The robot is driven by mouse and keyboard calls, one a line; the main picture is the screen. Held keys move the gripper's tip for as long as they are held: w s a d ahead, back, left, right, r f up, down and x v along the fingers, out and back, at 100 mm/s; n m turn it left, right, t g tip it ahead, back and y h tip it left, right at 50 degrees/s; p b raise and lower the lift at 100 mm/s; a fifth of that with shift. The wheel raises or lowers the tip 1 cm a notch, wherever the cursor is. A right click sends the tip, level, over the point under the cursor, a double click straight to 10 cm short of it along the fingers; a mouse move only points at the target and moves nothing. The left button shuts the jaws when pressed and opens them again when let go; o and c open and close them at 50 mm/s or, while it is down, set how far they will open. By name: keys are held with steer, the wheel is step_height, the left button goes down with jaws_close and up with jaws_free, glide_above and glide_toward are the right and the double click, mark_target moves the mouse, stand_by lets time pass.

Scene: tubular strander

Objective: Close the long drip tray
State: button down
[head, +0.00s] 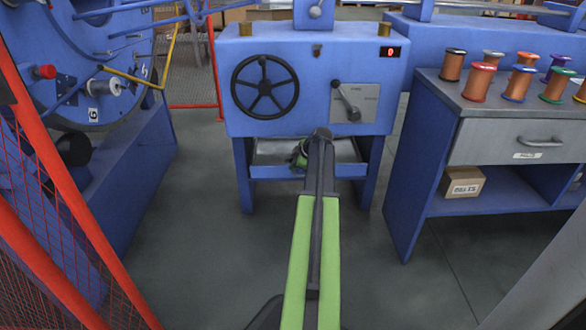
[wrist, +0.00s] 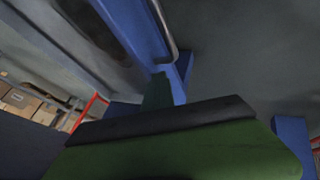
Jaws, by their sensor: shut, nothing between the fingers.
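The long drip tray (head: 345,153) is a shallow grey metal pan with a blue front, low under the blue machine housing. Its grey inside is visible from above, so it stands at least partly out. My gripper (head: 300,158) is at the tray, left of my arm's end, which hides part of the pan. In the wrist view, the dark green fingertip (wrist: 158,90) is shut and empty, close to the tray's blue front (wrist: 133,30) with its metal bar handle (wrist: 162,28). I cannot tell whether it touches.
The housing (head: 215,90) above carries a black handwheel (head: 265,87) and a lever (head: 346,100). A blue bench (head: 405,190) with a grey drawer and several wire spools stands at right. A red mesh guard (head: 60,190) is at left. The floor before the tray is clear.

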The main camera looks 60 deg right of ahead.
steer(key=s+a+r+p, duration=0.4)
steer(key=s+r+p, duration=0.4)
steer(key=shift+a, duration=0.4)
steer(key=shift+s, duration=0.1)
